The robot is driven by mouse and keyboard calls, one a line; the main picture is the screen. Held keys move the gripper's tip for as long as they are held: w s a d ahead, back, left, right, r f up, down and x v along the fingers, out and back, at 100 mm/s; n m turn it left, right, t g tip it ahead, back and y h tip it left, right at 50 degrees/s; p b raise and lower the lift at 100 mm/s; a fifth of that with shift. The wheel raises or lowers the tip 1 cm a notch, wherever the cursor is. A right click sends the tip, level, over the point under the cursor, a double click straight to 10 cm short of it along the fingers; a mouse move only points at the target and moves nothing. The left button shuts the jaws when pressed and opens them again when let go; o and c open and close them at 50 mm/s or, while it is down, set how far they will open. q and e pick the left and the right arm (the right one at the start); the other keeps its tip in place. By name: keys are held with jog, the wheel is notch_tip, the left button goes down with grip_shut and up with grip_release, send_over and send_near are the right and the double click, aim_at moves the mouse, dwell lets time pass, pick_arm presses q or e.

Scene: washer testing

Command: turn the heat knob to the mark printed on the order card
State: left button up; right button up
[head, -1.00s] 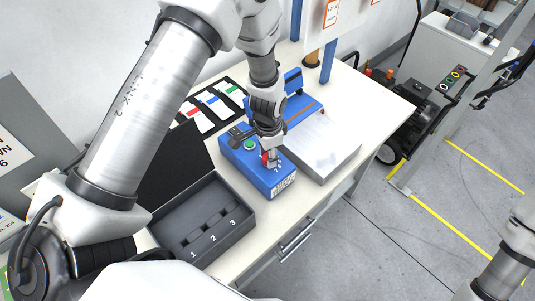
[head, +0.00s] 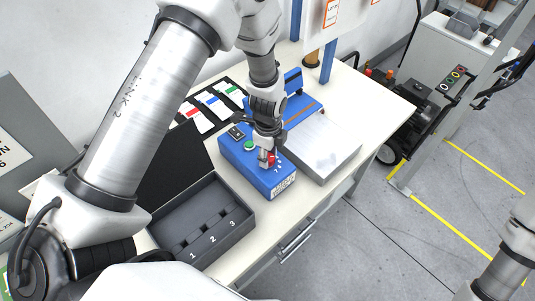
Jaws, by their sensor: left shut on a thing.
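A blue control box (head: 282,188) sits on the table, with a green button (head: 249,144), a black switch (head: 236,132) and white marks on its top. The red heat knob (head: 272,158) is on the box's top near its right end. My left gripper (head: 267,160) points down and is shut on the knob, hiding part of it. The marks beside the knob are too small to read. No order card can be told for certain; printed cards with orange borders hang on the panel at the top (head: 331,12). My right gripper is not in view.
An open black box (head: 237,222) with slots numbered 1 to 3 stands left of the blue box. Red, blue and green labelled cards (head: 213,103) lie behind. Bare tabletop (head: 378,112) is at the right.

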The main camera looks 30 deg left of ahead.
aim_at(269, 157)
pick_arm(q)
jog(key=m, duration=0.4)
jog(key=shift+s+f, duration=0.1)
dwell(0.4)
jog(key=o, duration=1.1)
jog(key=shift+o, duration=0.2)
jog(key=shift+d, duration=0.1)
jog(key=shift+r, duration=0.35)
notch_tip(269, 157, up, 11)
jog(key=shift+r, duration=0.2)
